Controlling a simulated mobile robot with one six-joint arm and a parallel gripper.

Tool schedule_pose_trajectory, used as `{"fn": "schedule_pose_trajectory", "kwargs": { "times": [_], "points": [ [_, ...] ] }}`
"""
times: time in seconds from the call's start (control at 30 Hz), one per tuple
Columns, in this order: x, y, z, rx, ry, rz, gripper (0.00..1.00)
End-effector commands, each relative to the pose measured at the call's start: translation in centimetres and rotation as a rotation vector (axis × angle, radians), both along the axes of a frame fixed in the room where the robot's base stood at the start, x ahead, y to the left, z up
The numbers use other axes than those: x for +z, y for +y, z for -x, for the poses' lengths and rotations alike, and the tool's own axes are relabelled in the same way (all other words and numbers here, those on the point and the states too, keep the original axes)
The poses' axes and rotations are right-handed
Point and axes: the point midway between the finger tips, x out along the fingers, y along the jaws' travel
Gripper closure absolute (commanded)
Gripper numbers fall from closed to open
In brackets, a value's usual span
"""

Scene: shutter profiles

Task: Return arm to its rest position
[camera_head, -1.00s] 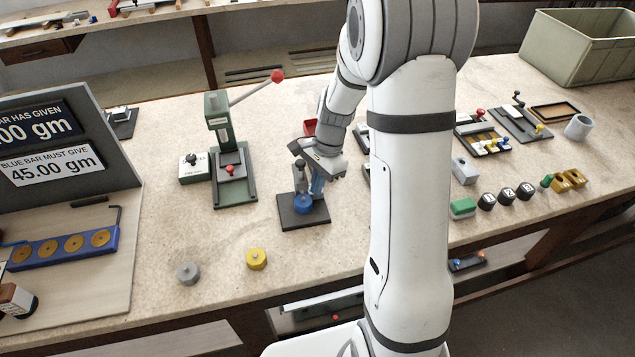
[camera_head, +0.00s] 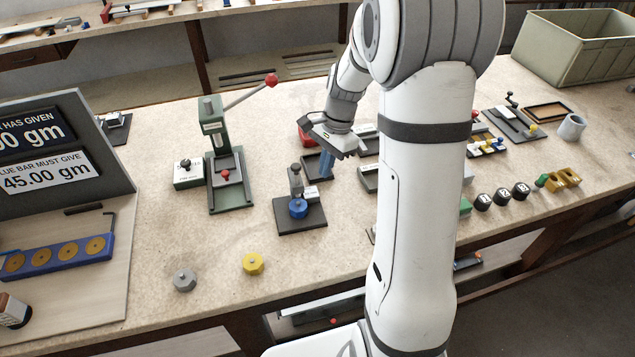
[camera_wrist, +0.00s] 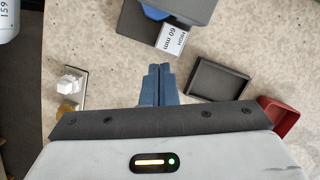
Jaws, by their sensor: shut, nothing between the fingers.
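My gripper (camera_head: 327,163) is in the air above the workbench (camera_head: 340,243), a little behind and to the right of a dark stand with a blue round part (camera_head: 298,207). Its blue fingers also show in the wrist view (camera_wrist: 159,84), pressed together with nothing between them. In the wrist view, the dark stand with a white "60 mm" label (camera_wrist: 172,39) lies beyond the fingertips. My arm crosses the middle of the head view and hides part of the bench.
A green press (camera_head: 230,180) with a red-knobbed lever stands left of the stand. A dark empty tray (camera_wrist: 217,79) and a red bin (camera_wrist: 279,118) lie close to my gripper. Grey (camera_head: 184,279) and yellow (camera_head: 253,264) knobbed pieces sit near the front edge. A large bin (camera_head: 570,48) stands back right.

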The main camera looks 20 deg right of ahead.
Motion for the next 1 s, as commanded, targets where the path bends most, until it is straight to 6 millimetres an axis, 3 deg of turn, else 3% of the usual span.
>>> {"fn": "schedule_pose_trajectory", "kwargs": {
  "times": [0.2,0.57,0.77,1.0],
  "points": [
    [3.4,-0.8,-0.4,0.000,-0.002,0.000,1.00],
    [5.0,-0.7,0.0,0.028,-0.015,0.006,1.00],
    [8.0,0.7,4.0,0.248,-0.123,0.052,1.00],
    [10.9,2.5,11.2,0.639,-0.288,0.147,1.00]
  ]
}}
